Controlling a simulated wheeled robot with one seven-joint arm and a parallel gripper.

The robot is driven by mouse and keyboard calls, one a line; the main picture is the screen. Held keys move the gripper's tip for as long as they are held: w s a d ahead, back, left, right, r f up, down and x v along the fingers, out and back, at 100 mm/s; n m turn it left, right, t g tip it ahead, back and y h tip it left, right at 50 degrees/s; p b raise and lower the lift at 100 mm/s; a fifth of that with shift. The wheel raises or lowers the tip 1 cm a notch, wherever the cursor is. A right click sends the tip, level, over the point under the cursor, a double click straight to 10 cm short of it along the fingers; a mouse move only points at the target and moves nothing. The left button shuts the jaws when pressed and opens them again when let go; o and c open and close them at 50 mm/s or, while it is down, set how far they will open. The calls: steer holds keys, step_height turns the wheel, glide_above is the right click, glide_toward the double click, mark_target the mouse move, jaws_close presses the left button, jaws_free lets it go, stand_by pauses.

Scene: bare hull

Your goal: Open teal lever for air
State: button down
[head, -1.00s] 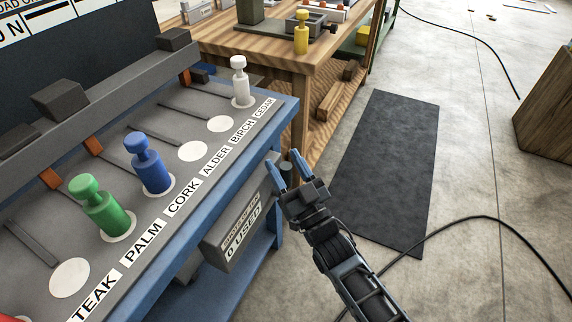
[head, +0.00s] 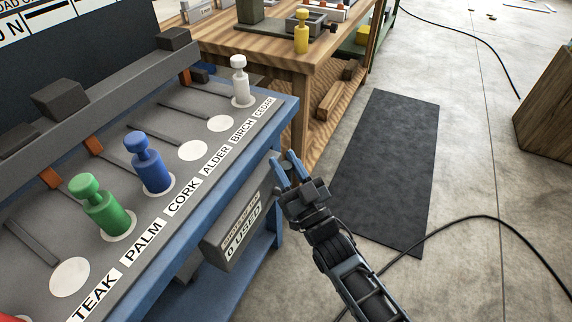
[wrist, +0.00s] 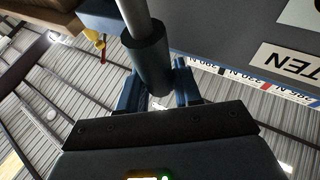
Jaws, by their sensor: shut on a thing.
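In the wrist view, a dark teal sleeve (wrist: 151,66) sits on the end of a grey rod. This looks like the teal lever's handle. The fingers of my gripper (wrist: 156,92) stand on either side of it and are shut on it. In the head view, my gripper (head: 284,160) is at the right edge of the blue bench, just beyond the hanging "0 USED" box. There the fingers mostly hide the lever, and its far end and pivot cannot be made out.
The blue bench (head: 255,140) carries green (head: 103,208), blue (head: 149,163) and white (head: 240,82) pegs beside name labels. A wooden workbench (head: 270,45) stands behind. A dark mat (head: 385,165) lies on the floor to the right, with black cables nearby.

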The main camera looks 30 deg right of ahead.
steer(key=shift+w+d+r+m+p, duration=0.15)
steer(key=shift+m+p, duration=0.15)
steer(key=d+m, duration=0.1)
steer(key=w+d+m+g+h+p, duration=0.1)
steer(key=shift+w+f+m+g+h+p, duration=0.15)
steer(key=shift+f+m+g+h+p, duration=0.15)
steer(key=shift+f, duration=0.05)
steer(key=c, duration=0.8)
jaws_free()
steer(key=shift+c, duration=0.2)
steer(key=v, duration=0.7)
steer(key=shift+s+b, duration=0.3)
steer(key=shift+s, duration=0.1)
steer(key=shift+c, duration=0.4)
